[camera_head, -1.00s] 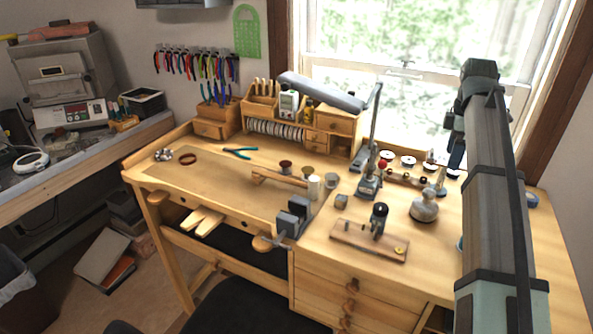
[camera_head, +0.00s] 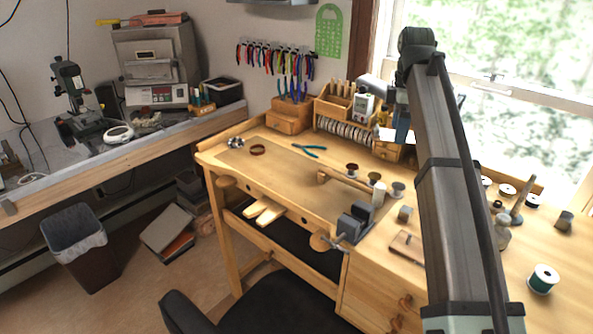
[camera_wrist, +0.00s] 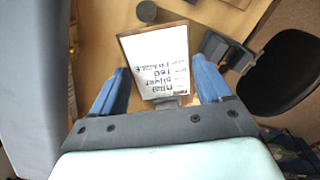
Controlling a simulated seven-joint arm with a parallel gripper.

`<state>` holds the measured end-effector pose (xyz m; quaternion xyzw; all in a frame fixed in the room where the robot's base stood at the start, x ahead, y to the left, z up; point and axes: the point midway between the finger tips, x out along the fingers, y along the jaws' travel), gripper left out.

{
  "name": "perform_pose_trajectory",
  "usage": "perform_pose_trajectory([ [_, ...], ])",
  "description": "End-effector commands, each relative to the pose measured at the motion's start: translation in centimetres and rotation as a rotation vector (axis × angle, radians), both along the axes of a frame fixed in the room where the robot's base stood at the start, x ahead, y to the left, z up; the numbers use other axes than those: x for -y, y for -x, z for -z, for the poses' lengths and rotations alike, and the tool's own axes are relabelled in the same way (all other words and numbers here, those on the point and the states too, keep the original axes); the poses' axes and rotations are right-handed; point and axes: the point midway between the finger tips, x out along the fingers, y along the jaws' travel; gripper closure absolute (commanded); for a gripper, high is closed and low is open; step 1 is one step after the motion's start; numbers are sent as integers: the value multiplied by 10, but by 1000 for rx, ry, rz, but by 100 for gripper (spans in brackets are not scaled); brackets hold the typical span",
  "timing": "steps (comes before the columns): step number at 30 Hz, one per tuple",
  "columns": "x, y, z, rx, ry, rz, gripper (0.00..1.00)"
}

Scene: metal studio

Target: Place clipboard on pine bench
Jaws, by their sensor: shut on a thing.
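The clipboard shows in the wrist view as a brown board with a white, handwritten sheet (camera_wrist: 157,62) and a clip at its lower edge. My gripper (camera_wrist: 160,72) has its two blue fingers at the clipboard's left and right sides, shut on it. The pine bench (camera_head: 572,268) fills the middle and right of the head view, and its top also shows beneath the clipboard in the wrist view. In the head view my arm covers part of the bench's back, and the clipboard cannot be clearly made out there.
A grey vise (camera_head: 355,222) sits at the bench's front edge. Pliers (camera_head: 309,151), spools (camera_head: 352,170) and a wooden organizer (camera_head: 335,105) stand on the bench. A green-and-white spool (camera_head: 543,279) is at the right. The recessed left panel (camera_head: 285,170) is mostly clear. A black chair (camera_head: 270,305) is in front.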

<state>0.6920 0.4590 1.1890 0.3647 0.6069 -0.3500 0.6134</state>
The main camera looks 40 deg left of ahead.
Motion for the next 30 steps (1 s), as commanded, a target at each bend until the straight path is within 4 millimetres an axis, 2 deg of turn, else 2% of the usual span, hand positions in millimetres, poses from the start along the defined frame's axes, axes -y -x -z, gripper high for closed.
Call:
perform_pose_trajectory([
  [1, -25, 2, 1, -5, 3, -26, 52],
  [9, -139, 20, 32, -18, 15, -134, 52],
  [15, -215, 37, 63, -19, 17, -202, 52],
  [18, -245, 46, 78, -18, 16, -229, 52],
  [24, -283, 58, 97, -17, 16, -262, 52],
  [30, -294, 64, 108, -17, 15, -273, 52],
])
